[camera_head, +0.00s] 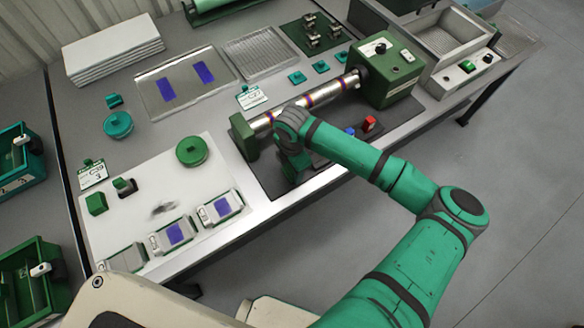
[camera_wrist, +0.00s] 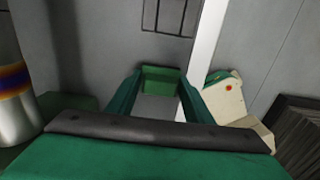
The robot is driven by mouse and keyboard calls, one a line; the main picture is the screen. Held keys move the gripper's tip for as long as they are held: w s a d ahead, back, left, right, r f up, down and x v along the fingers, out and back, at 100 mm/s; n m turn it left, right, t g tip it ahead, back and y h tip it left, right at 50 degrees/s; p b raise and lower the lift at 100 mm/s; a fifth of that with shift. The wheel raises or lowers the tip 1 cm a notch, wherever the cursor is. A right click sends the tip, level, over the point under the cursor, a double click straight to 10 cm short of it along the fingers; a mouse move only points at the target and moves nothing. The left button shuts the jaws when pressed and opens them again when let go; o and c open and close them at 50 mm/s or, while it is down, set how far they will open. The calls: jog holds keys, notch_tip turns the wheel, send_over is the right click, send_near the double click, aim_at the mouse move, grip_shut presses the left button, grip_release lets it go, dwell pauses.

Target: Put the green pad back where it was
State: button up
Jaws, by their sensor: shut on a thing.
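The green pad (camera_wrist: 161,79) is a small green block between the fingertips of my gripper (camera_wrist: 158,88) in the wrist view. The fingers are shut on it. In the head view my wrist is over the dark mat (camera_head: 272,179), in front of the banded metal roller; it hides the fingers and the pad there.
The metal roller (camera_head: 325,95) runs between a green end block (camera_head: 243,136) and a green machine box (camera_head: 388,72). A white board (camera_head: 150,205) with several small items is to the left. The grey floor in front of the bench is clear.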

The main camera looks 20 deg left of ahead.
jog(key=o, duration=1)
jog(key=shift+f, duration=0.1)
notch_tip(320, 180, up, 12)
jog(key=shift+r, duration=0.2)
dwell(0.4)
